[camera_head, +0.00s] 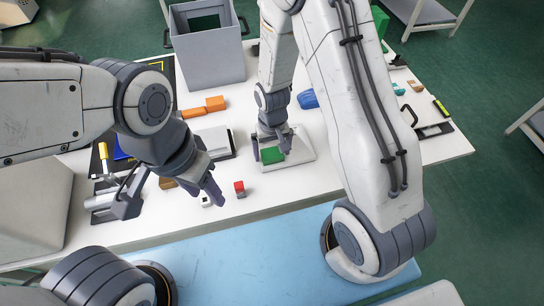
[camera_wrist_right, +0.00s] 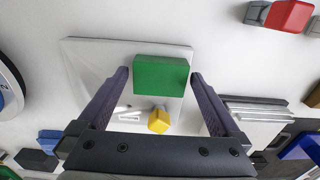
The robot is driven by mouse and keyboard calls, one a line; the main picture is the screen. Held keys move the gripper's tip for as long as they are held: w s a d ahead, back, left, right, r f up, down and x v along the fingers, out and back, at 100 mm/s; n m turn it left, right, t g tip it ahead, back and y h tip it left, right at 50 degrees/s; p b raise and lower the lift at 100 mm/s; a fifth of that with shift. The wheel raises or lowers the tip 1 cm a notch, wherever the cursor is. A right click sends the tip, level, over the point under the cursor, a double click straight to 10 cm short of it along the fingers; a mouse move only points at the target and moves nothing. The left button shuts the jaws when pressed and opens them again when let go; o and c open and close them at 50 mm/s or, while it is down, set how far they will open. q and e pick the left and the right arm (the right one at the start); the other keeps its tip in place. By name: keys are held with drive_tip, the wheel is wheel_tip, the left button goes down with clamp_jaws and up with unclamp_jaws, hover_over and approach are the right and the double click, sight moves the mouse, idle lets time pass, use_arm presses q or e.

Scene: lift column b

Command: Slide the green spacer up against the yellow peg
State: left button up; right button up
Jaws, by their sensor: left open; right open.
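The green spacer (camera_wrist_right: 160,76) is a flat block on a pale plate (camera_wrist_right: 90,62). In the head view the spacer (camera_head: 272,155) shows below my right gripper. The yellow peg (camera_wrist_right: 158,121) stands on the same plate, nearer the gripper's palm, with a narrow gap between it and the spacer. The peg is hidden in the head view. My right gripper (camera_wrist_right: 159,78) is open, its fingers at either side of the spacer with small gaps; I cannot tell its height exactly. My left gripper (camera_head: 170,197) is open, over the table's front left, away from plate and spacer.
A red-and-grey block (camera_head: 240,189) lies left of the plate near the front edge. Orange pieces (camera_head: 204,107) and a grey bin (camera_head: 208,48) are farther back. A blue object (camera_head: 308,98) lies behind right of the plate. A black tool (camera_head: 434,130) lies at the right.

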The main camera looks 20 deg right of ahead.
drive_tip(key=c, duration=1.5)
drive_tip(key=shift+w, duration=1.35)
drive_tip(key=o, duration=1.5)
drive_tip(key=shift+r, duration=0.1)
wheel_tip(320, 180, up, 10)
drive_tip(key=shift+r, duration=0.2)
